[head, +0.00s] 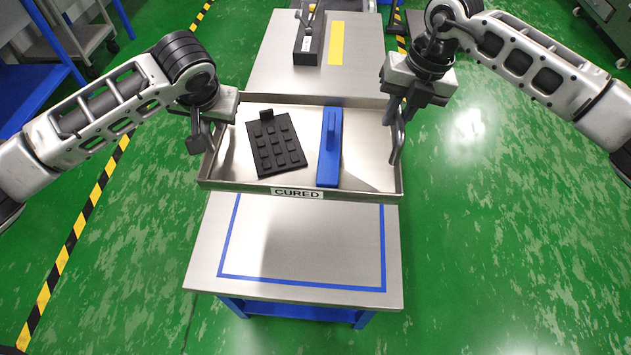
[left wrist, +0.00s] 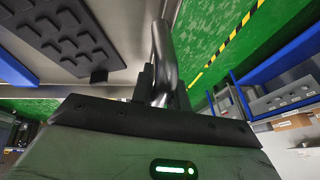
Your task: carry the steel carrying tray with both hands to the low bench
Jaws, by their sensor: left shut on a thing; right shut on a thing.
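The steel carrying tray (head: 220,181), labelled CURED, is held between my two grippers in the head view. It looks level and hangs over the far part of the low bench (head: 300,232), whose top has a blue outline. I cannot tell the gap below it. In the tray lie a black studded plate (head: 277,150) and a blue block with a handle (head: 328,165). My left gripper (head: 203,133) is shut on the tray's left handle, a grey bar that shows in the left wrist view (left wrist: 163,55). My right gripper (head: 399,115) is shut on the right handle.
Behind the tray is another steel-topped surface (head: 275,60) with a dark fixture (head: 308,45) and a yellow strip (head: 337,43). Blue shelving (head: 50,80) stands at the left. Green floor (head: 490,230) is clear on the right.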

